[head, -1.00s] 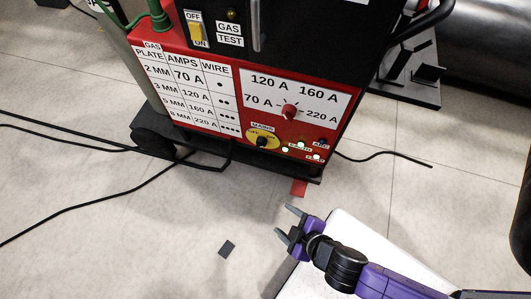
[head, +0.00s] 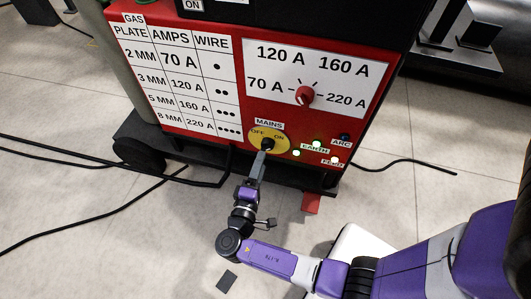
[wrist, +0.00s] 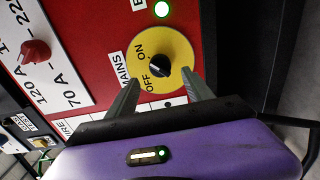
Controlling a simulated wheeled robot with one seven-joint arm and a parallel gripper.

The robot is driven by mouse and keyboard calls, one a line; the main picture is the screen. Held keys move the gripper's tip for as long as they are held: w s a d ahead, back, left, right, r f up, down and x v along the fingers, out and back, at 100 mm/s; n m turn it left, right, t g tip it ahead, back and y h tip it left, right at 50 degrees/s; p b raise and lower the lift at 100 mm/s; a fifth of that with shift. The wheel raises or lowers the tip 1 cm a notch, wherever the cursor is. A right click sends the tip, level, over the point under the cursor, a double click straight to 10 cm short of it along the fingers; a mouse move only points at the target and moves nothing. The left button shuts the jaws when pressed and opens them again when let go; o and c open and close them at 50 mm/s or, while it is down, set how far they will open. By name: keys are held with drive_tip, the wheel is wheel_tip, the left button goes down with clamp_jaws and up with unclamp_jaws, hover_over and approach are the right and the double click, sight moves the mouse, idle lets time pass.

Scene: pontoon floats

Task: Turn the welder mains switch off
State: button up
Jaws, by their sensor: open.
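The mains switch is a black knob on a yellow disc (head: 262,134) marked OFF and ON, low on the welder's red front panel (head: 190,115). In the wrist view the knob (wrist: 160,66) appears centred between and slightly beyond my fingertips. My gripper (head: 262,158) is open and empty, with its fingers pointing at the disc from below in the head view. The fingertips (wrist: 160,78) overlap the disc's edge in the wrist view; I cannot tell whether they touch it. The knob's exact pointing is unclear. Green lamps (head: 317,144) beside the switch are lit.
A red selector knob (head: 305,95) for amps sits above right of the switch. Black cables (head: 60,150) lie on the tiled floor to the left and another (head: 400,164) to the right. A dark cylinder and stand are at upper right.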

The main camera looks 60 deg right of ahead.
sight(266, 150)
drive_tip(key=b+x, duration=0.1)
drive_tip(key=x, duration=0.5)
drive_tip(key=shift+d, duration=0.1)
clamp_jaws()
